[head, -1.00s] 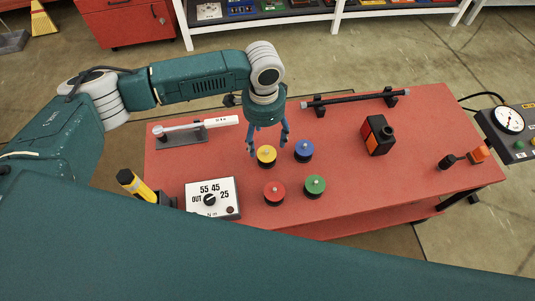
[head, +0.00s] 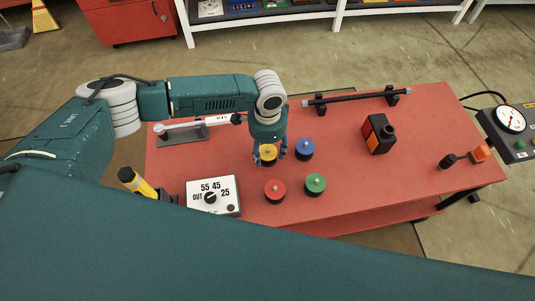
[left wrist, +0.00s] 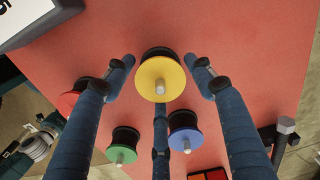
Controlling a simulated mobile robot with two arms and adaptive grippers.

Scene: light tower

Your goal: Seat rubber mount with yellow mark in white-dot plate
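The rubber mount with the yellow mark (head: 268,152) stands on the red table, a black spool with a yellow top and a small metal stud. My left gripper (head: 270,160) is over it, pointing down, with its blue fingers spread. In the left wrist view the yellow-topped mount (left wrist: 160,78) lies between the open fingers (left wrist: 162,85), with gaps visible on both sides. The third finger hides part of the space below it. I cannot make out a white-dot plate in either view. My right gripper is not in view.
Mounts with blue (head: 305,147), red (head: 275,188) and green (head: 315,184) tops stand close by. The red table (head: 350,185) also bears a dial box (head: 226,204), a torque wrench (head: 180,131), a bar on supports (head: 350,97) and a black-orange block (head: 378,134).

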